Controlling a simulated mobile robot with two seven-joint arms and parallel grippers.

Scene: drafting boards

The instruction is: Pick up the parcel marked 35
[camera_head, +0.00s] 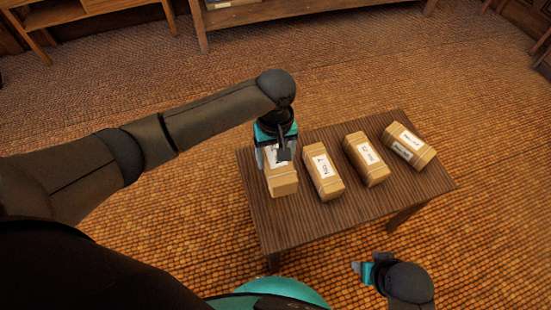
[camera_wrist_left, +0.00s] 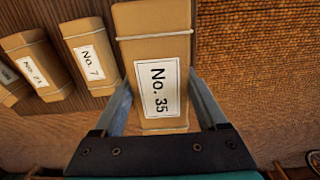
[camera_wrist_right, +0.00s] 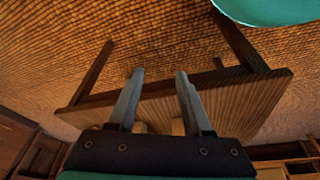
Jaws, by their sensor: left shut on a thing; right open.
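The parcel marked 35 (camera_head: 284,187) is a brown box with pale bands and a white label, at the left end of the low wooden table (camera_head: 282,235). In the left wrist view the parcel's label (camera_wrist_left: 158,88) reads "No. 35". My left gripper (camera_head: 272,156) is over its far part, pointing down, and is shut on it with one finger on each side. I cannot tell whether the parcel touches the tabletop. My right gripper (camera_head: 361,271) is open and empty in front of the table; its spread fingers also show in the right wrist view (camera_wrist_right: 160,73).
The parcel marked 7 (camera_wrist_left: 84,58) lies just beside, also seen in the head view (camera_head: 325,186). Two more labelled parcels, one (camera_head: 367,171) and a turned one (camera_head: 419,154), lie further right. The table's near right corner is clear. Wooden furniture (camera_head: 300,17) stands at the back.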

